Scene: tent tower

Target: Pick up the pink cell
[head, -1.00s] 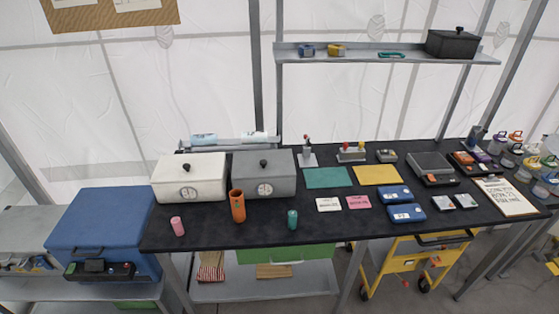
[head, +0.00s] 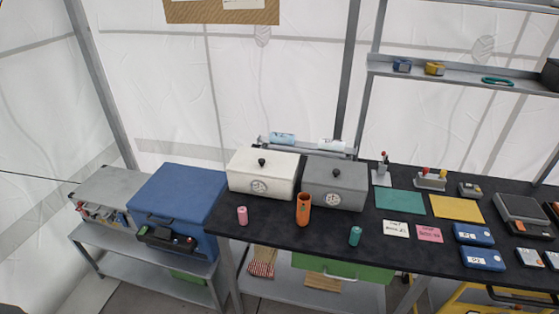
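The pink cell (head: 242,215) is a small pink cylinder standing upright on the black table (head: 285,235), near its left front corner. It stands in front of the white lidded box (head: 262,172) and to the left of an orange open-topped cylinder (head: 304,209). A teal cell (head: 355,236) of similar size stands farther right, near the front edge. Neither of my grippers shows in the head view.
A grey lidded box (head: 335,181) stands behind the orange cylinder. A blue cooler-like box (head: 176,207) stands left of the table on a lower grey bench (head: 106,189). Green and yellow mats (head: 458,208), cards and blue cases (head: 474,234) lie to the right. A shelf (head: 460,76) hangs above.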

